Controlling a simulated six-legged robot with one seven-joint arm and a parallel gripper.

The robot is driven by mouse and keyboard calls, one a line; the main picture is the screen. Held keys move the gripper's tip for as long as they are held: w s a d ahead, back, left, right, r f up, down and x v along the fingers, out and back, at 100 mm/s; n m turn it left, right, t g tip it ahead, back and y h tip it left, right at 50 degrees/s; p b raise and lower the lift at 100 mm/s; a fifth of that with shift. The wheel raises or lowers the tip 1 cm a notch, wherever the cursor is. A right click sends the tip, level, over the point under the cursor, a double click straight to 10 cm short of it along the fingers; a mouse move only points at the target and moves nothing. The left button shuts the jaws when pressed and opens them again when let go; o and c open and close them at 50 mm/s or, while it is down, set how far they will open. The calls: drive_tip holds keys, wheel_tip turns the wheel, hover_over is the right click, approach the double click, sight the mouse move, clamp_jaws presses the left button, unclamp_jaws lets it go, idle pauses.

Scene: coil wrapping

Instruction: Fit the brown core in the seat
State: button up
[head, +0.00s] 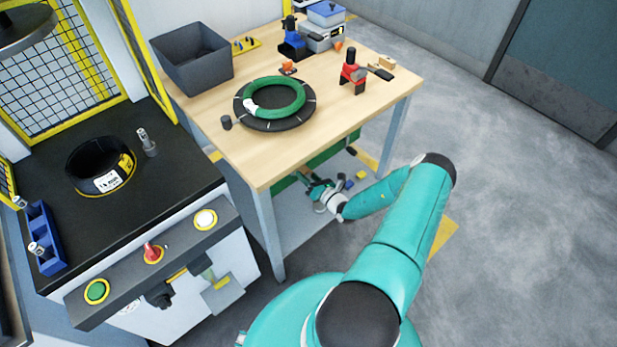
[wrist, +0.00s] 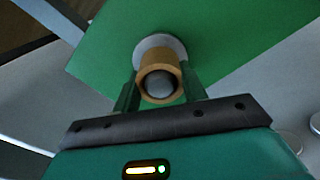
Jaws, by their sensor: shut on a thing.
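My gripper (wrist: 160,88) is shut on the brown core (wrist: 146,72), with one dark green finger on each side of it. The core is a short brown ring, seen nearly end-on in the wrist view. A grey rounded end (wrist: 160,87) shows inside its opening. Behind the core is a pale grey round piece (wrist: 152,43), which looks like the seat, against a green panel (wrist: 225,35). The core overlaps this piece in the picture; I cannot tell whether they touch. In the head view my gripper (head: 320,190) is low beside the workbench, and the core is not clear there.
The wooden workbench (head: 225,150) stands above my gripper, with its leg (head: 265,235) to the left and a lower shelf (head: 290,222) beneath. A green coil (head: 303,97) lies on top. The black-topped machine (head: 190,185) is at left. Open floor (head: 530,230) lies right.

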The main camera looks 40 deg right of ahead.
drive_tip(key=shift+w, duration=0.2)
drive_tip(key=o, duration=1)
drive_tip(key=shift+o, duration=0.2)
drive_tip(key=shift+s, duration=0.1)
drive_tip(key=s, duration=1.3)
drive_tip(key=shift+s+d, duration=0.2)
drive_tip(key=shift+s, duration=0.1)
